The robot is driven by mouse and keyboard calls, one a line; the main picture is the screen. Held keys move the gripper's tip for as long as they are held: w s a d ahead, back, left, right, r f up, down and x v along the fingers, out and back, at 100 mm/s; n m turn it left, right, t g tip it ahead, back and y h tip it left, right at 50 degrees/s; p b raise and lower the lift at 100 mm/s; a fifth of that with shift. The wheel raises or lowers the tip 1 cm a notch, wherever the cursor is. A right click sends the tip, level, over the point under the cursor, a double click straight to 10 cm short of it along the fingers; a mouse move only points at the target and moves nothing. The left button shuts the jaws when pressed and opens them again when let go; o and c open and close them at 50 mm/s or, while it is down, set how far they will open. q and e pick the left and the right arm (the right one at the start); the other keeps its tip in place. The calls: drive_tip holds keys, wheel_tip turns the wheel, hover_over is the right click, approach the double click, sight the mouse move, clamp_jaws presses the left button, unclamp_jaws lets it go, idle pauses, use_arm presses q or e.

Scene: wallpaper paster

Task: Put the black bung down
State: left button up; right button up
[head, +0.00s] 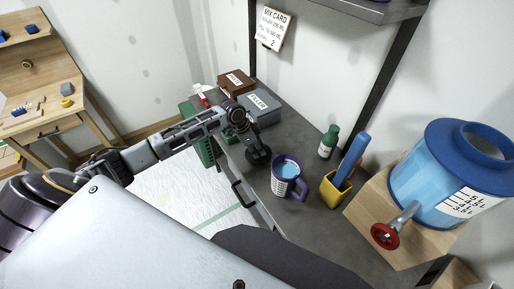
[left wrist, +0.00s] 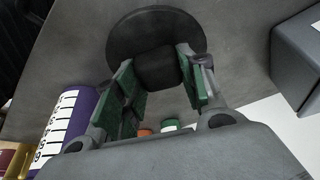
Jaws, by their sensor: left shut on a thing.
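The black bung (head: 258,157) is a wide dark disc with a narrower plug. In the left wrist view the bung (left wrist: 135,35) shows its disc beyond the fingertips, close to the grey surface. My left gripper (head: 250,145) is shut on the plug; its green-padded fingers (left wrist: 160,80) press it from both sides. The gripper is over the grey worktop (head: 232,158), near its front edge, left of the purple jug. I cannot tell whether the bung touches the worktop. My right gripper is not in view.
The purple jug (head: 288,178) holds blue liquid. Behind are a grey box (head: 262,108), a brown box (head: 235,83) and a green bottle (head: 328,142). A yellow holder (head: 334,190) and a blue tank with red tap (head: 384,236) stand right. Bare worktop lies between bung and jug.

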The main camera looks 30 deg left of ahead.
use_arm(q)
drive_tip(key=o, duration=1.1)
drive_tip(key=shift+f, duration=0.1)
drive_tip(key=shift+v, duration=6.15)
drive_tip(key=shift+w, duration=0.1)
